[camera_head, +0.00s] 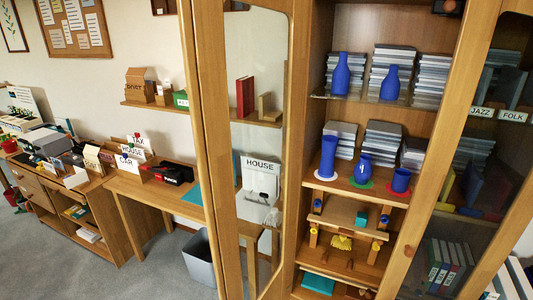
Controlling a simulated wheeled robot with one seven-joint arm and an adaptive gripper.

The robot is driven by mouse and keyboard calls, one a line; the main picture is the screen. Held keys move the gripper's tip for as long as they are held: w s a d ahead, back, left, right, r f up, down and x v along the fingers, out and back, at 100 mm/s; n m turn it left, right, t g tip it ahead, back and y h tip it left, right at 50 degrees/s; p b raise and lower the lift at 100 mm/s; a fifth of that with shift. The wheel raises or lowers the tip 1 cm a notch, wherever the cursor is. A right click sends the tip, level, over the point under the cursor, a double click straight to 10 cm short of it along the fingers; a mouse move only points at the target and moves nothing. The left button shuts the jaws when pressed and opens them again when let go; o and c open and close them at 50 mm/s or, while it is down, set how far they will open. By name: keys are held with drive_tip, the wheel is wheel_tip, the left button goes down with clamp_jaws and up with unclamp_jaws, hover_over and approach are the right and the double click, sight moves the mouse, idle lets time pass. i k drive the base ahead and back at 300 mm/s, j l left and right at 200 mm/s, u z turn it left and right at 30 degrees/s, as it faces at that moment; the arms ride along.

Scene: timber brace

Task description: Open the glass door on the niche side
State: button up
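A tall wooden cabinet (320,40) stands at the centre right. A glass door in a wooden frame (205,150) stands at its left, swung out from the front. The wall, a red book and a HOUSE sheet show through its pane (255,60). The niche beside it is exposed, with blue vases (341,75) and blue vessels (328,158) on its shelves. A second glazed door (440,150) covers the right section, with JAZZ and FOLK labels (497,115) behind its glass. My gripper is not in view.
A desk (150,195) and a low wooden sideboard (70,225) line the wall at the left. A grey bin (199,260) stands on the floor close to the left door. Carpet (50,275) is clear at the lower left.

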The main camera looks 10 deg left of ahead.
sight(477, 26)
drive_tip(key=i+j+z, duration=0.1)
drive_tip(key=j+z, duration=0.15)
drive_tip(key=j, duration=0.55)
drive_tip(key=j+z, duration=0.3)
drive_tip(key=j, duration=0.5)
drive_tip(key=j+z, duration=0.25)
drive_tip(key=j, duration=0.55)
drive_tip(key=k+j+z, duration=0.25)
drive_tip(key=j, duration=0.55)
drive_tip(key=i+j, duration=0.05)
drive_tip(key=i, duration=0.05)
